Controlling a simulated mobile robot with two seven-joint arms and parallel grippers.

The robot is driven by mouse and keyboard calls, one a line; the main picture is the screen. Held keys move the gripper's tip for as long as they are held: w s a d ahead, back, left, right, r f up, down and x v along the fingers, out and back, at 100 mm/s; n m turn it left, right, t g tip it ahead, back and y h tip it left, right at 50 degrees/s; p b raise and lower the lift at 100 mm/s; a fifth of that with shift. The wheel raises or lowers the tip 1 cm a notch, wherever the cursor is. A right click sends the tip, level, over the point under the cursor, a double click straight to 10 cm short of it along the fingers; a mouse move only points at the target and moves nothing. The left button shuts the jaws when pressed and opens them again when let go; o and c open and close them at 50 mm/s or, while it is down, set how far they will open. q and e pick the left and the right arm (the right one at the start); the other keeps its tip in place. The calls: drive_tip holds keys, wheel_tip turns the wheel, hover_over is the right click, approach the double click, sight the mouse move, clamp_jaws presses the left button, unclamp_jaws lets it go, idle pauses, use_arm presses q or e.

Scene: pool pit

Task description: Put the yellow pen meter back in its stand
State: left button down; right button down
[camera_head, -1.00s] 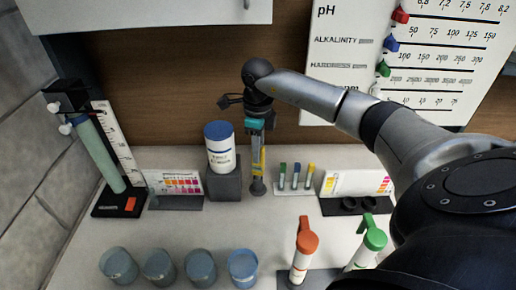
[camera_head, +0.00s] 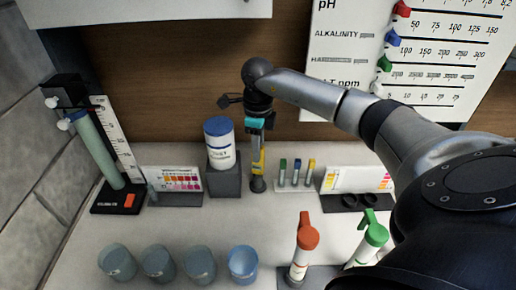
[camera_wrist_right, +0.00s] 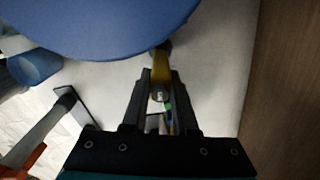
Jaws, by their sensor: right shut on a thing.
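The yellow pen meter (camera_head: 258,157) is upright in my right gripper (camera_head: 257,139), at the back of the counter just right of the white tub with a blue lid (camera_head: 220,150). Its lower end meets a small dark round foot (camera_head: 257,184); I cannot tell whether this is its stand or part of the pen. In the right wrist view the gripper's two dark fingers (camera_wrist_right: 164,82) are shut on the yellow pen (camera_wrist_right: 160,68), which points away from the camera. The blue lid (camera_wrist_right: 100,20) covers the upper left there. My left gripper is not in view.
A small rack of colored vials (camera_head: 297,174) is close to the right. The tub stands on a grey block (camera_head: 223,181). Color cards (camera_head: 176,182) flank them. Several blue cups (camera_head: 243,264) and tubes with orange (camera_head: 307,235) and green (camera_head: 375,234) caps stand in front. The middle counter is clear.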

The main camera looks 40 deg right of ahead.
drive_tip(key=shift+f+b, duration=0.3)
drive_tip(key=shift+f, duration=0.15)
drive_tip(key=c, duration=0.6)
unclamp_jaws()
drive_tip(key=shift+r+p, duration=2.75)
drive_tip(key=shift+r, duration=0.8)
drive_tip(key=shift+f, duration=0.1)
